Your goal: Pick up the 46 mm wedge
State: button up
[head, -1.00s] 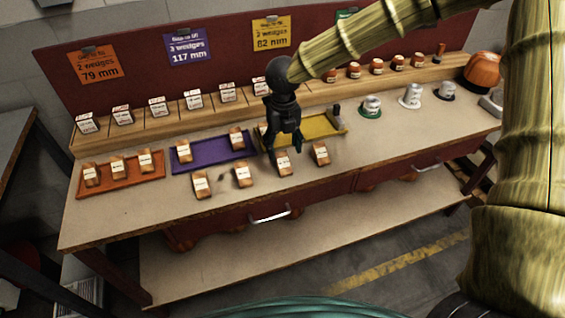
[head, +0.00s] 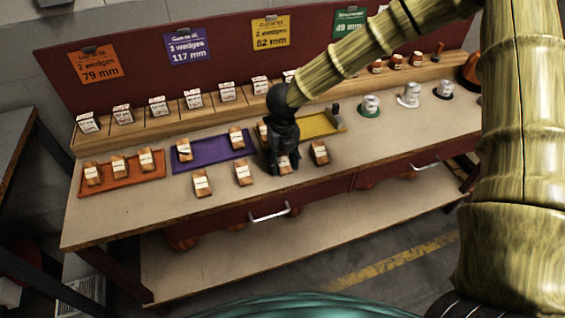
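Several small tan wedges with white labels lie on the bench; the labels are too small to read, so I cannot tell which is the 46 mm one. In the front row are a left wedge (head: 202,184), a second wedge (head: 243,174), a third wedge (head: 284,164) and a right wedge (head: 320,152). My gripper (head: 284,168) points down at the third wedge and partly hides it. I cannot tell whether its fingers touch that wedge, or whether they are open or shut.
Behind the row are an orange tray (head: 134,181) with three wedges, a purple tray (head: 210,153) with wedges and a yellow tray (head: 325,131), partly hidden by my arm. A stepped rack (head: 140,132) of blocks lines the back. The bench front (head: 150,215) is clear.

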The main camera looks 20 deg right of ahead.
jog(key=c, duration=0.6)
jog(key=shift+c, duration=0.2)
jog(key=shift+r, duration=0.15)
